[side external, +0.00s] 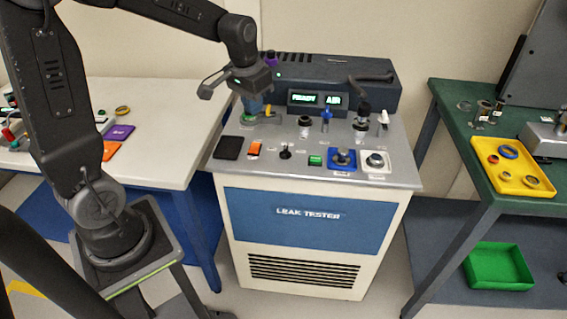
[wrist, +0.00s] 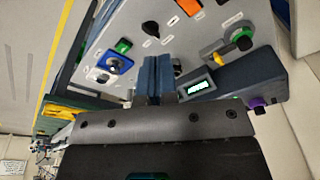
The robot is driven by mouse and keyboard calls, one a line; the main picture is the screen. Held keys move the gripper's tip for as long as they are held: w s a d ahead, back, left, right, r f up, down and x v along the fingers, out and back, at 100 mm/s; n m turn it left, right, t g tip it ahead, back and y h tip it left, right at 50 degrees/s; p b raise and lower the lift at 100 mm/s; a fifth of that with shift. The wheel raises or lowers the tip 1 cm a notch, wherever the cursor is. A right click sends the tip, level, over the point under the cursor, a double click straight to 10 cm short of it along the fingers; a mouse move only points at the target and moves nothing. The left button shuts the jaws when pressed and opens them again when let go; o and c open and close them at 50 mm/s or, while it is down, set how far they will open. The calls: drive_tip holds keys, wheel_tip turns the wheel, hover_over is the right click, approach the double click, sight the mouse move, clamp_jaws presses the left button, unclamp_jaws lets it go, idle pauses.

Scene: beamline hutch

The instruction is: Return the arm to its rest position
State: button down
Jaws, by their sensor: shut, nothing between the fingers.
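My gripper (side external: 253,103) is over the back left part of the leak tester's top panel (side external: 330,135) in the side external view, with the arm reaching across from the left. In the wrist view my gripper (wrist: 156,62) shows two blue-grey fingers shut together, with nothing between them. The fingers point over the tester's panel (wrist: 150,20). Whether the fingertips touch anything is not clear.
A yellow-handled valve (side external: 268,113) is close beside the fingers. The tester's display housing (side external: 345,75) rises behind the panel. A white table (side external: 165,160) is left; a green bench (side external: 460,120) with a yellow tray (side external: 515,185) is right. A green bin (side external: 498,268) sits below it.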

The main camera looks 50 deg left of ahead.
drive_tip(key=s+d+r+m+t, duration=0.1)
drive_tip(key=s+d+r+t, duration=0.1)
drive_tip(key=s+d, duration=0.3)
drive_tip(key=s+d+r+m+t, duration=0.1)
drive_tip(key=s+d+r, duration=0.3)
drive_tip(key=s, duration=0.7)
drive_tip(key=shift+s+d+r+t+h, duration=0.15)
drive_tip(key=shift+d+r+t+h, duration=0.2)
drive_tip(key=shift+d, duration=0.75)
